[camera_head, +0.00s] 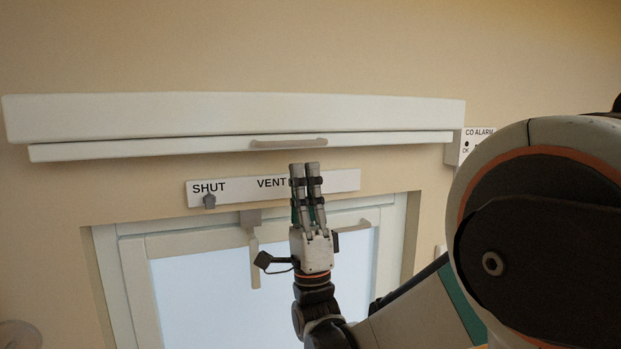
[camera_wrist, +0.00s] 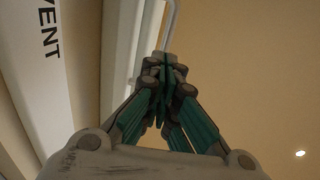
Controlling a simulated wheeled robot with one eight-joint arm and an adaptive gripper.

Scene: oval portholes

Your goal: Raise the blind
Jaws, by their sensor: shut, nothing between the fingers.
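The blind's long white headbox (camera_head: 230,115) spans the wall above the window. Its bottom bar (camera_head: 140,149) sits right under the headbox, with no stretch of blind cloth showing between them. A pale handle (camera_head: 288,143) is on the bar. My gripper (camera_head: 305,166) points up, fingers shut and empty, just below the handle's right part in the picture. In the wrist view, a pale curved bar, seemingly the handle (camera_wrist: 171,22), shows just beyond the shut fingertips (camera_wrist: 165,62). I cannot tell whether they touch.
A CO alarm (camera_head: 468,145) is at the right.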

